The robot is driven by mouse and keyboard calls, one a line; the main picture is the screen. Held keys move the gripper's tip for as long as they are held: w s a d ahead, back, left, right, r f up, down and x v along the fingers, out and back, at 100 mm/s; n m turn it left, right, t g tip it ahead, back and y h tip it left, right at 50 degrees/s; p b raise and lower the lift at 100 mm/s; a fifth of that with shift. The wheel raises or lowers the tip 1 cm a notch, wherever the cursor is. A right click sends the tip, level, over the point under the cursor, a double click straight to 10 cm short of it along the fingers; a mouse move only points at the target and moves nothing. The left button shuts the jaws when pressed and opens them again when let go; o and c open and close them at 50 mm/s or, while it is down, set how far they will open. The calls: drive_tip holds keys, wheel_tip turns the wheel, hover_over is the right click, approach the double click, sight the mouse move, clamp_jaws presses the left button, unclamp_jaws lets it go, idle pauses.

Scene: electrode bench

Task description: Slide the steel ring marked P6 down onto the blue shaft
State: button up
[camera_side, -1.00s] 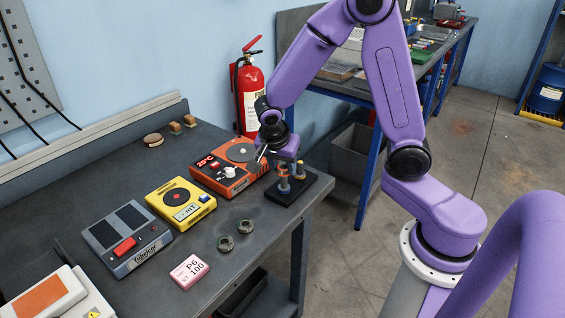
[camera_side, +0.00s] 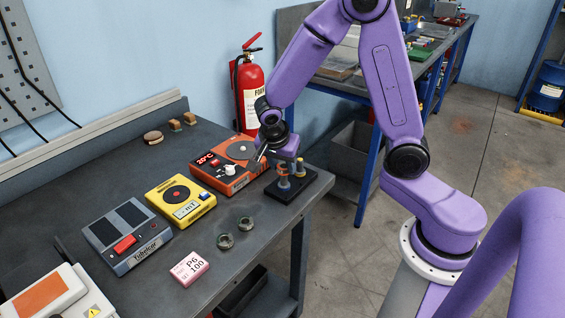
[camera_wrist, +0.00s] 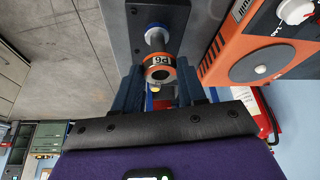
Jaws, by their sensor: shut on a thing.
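The ring marked P6 (camera_wrist: 159,70) is steel-grey with an orange band. It sits between the two fingers of my gripper (camera_wrist: 160,88), which is shut on it. The blue shaft (camera_wrist: 156,36) is a grey post with a blue collar at its foot, rising from a dark base block (camera_side: 304,189). In the side view the ring (camera_side: 282,169) is at the upper part of the blue shaft (camera_side: 284,183), above its foot, below my gripper (camera_side: 285,157). I cannot tell whether the shaft passes through its hole.
A yellow-marked post (camera_side: 300,171) stands beside the blue shaft. An orange hotplate (camera_side: 229,172) is close on the left. The bench edge is close on the right.

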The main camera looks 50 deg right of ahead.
sight(283, 168)
drive_tip(key=shift+f, duration=1.1)
idle(0.3)
drive_tip(key=o, duration=1.7)
drive_tip(key=shift+r, duration=3.5)
